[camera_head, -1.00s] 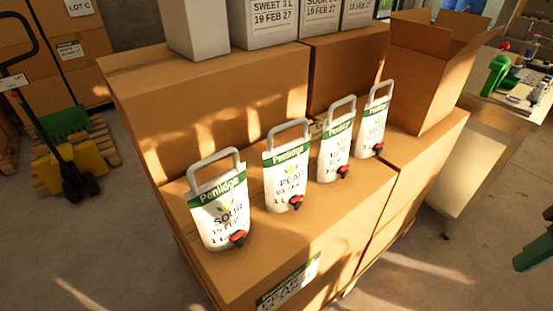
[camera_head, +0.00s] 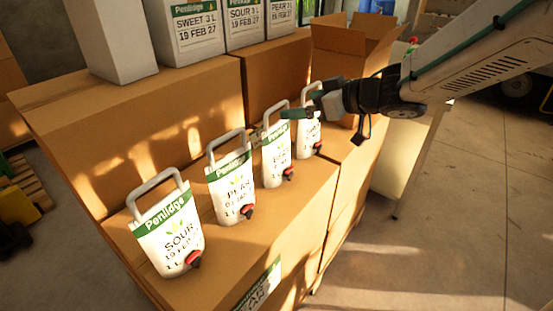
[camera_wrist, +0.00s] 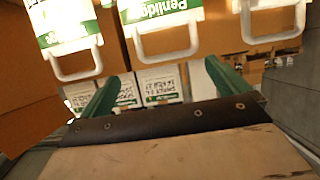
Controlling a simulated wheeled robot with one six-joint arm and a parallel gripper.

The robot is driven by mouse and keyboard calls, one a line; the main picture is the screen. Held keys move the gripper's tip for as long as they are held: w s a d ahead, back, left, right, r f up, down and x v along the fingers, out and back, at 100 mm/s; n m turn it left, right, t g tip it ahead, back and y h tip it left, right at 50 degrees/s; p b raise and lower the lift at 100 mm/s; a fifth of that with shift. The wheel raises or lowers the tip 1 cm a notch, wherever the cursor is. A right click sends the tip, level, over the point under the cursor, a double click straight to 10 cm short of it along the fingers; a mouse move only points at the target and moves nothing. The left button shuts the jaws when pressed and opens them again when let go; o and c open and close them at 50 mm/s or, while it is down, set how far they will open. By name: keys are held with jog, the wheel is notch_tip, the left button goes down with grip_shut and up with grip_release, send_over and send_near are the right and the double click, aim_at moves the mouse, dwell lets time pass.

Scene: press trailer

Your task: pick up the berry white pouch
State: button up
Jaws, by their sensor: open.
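White pouches with green Penlidge bands, looped handles and red-black taps stand in a row on a carton. In the head view the nearest reads SOUR (camera_head: 170,240), the second PEAR (camera_head: 231,190). The third pouch (camera_head: 276,162) and the far pouch (camera_head: 311,140) have print too small to read surely, so I cannot tell which is berry. My gripper (camera_head: 303,101) is open, its green fingers near the tops of the third and far pouches, partly covering the far one. In the wrist view my fingers (camera_wrist: 161,88) are apart with a pouch handle (camera_wrist: 168,42) ahead between them.
Large cartons (camera_head: 150,130) rise behind the row, with white boxes (camera_head: 195,35) on top. An open carton (camera_head: 350,52) stands beyond the far pouch. A yellow and green pallet item (camera_head: 15,205) is at left. The floor (camera_head: 450,230) at right is clear.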

aim_at(279, 107)
jog(key=x, duration=0.5)
jog(key=s+x, duration=0.1)
jog(key=x, duration=0.2)
jog(key=shift+a+f, duration=0.15)
jog(key=shift+a, duration=0.25)
jog(key=shift+w, duration=0.1)
jog(key=c, duration=1.8)
jog(key=shift+o, duration=0.2)
jog(key=shift+r, duration=0.25)
